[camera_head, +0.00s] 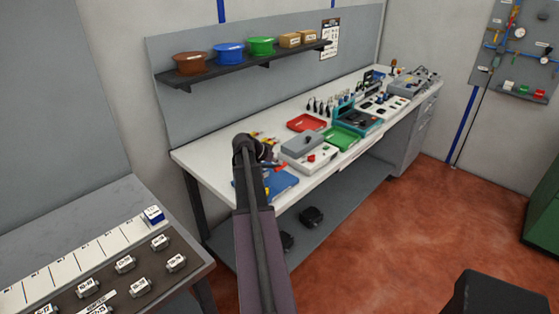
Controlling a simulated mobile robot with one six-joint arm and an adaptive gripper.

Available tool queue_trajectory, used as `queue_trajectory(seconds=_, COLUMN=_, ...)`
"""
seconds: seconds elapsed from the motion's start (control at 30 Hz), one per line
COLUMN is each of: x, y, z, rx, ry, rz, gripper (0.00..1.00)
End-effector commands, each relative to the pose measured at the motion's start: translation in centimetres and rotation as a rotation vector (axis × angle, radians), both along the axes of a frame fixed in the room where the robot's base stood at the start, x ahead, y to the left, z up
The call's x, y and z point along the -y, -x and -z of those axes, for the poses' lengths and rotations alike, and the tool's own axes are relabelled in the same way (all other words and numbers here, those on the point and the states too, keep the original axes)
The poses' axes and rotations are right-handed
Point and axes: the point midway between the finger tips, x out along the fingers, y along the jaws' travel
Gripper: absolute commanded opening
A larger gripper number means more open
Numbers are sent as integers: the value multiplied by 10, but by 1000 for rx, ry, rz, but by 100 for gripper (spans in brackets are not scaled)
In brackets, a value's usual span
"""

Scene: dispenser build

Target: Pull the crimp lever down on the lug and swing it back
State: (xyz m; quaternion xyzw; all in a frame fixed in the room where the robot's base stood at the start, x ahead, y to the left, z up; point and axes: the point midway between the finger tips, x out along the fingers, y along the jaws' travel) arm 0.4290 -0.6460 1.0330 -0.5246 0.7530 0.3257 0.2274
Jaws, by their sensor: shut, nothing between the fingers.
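My arm reaches up from the bottom to the front left part of the white workbench. My gripper (268,163) shows only as a small dark shape beyond the wrist, partly hidden by the arm; it is shut and holds nothing. A small red part (279,167) shows right beside it, above a blue tray (282,183). It may be the crimp lever's handle, but it is too small to tell, and I cannot tell whether the gripper touches it. The lug is not distinguishable; my arm covers part of this area.
A grey-topped device (303,144) stands just right of my gripper, with a red tray (307,123) behind and a green tray (341,138) to the right. A table with labelled blocks (125,264) is at lower left. The red floor at right is mostly clear.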

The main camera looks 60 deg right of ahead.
Motion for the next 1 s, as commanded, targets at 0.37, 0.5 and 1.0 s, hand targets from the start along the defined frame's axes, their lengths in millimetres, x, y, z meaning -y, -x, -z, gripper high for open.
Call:
queue_trajectory(seconds=0.37, x=-11, y=-1, z=16, rx=5, ry=1, rz=-16, gripper=0)
queue_trajectory(seconds=0.5, x=-12, y=-3, z=15, rx=6, ry=1, rz=-19, gripper=0)
queue_trajectory(seconds=1.0, x=-13, y=-5, z=6, rx=5, ry=1, rz=-21, gripper=0)
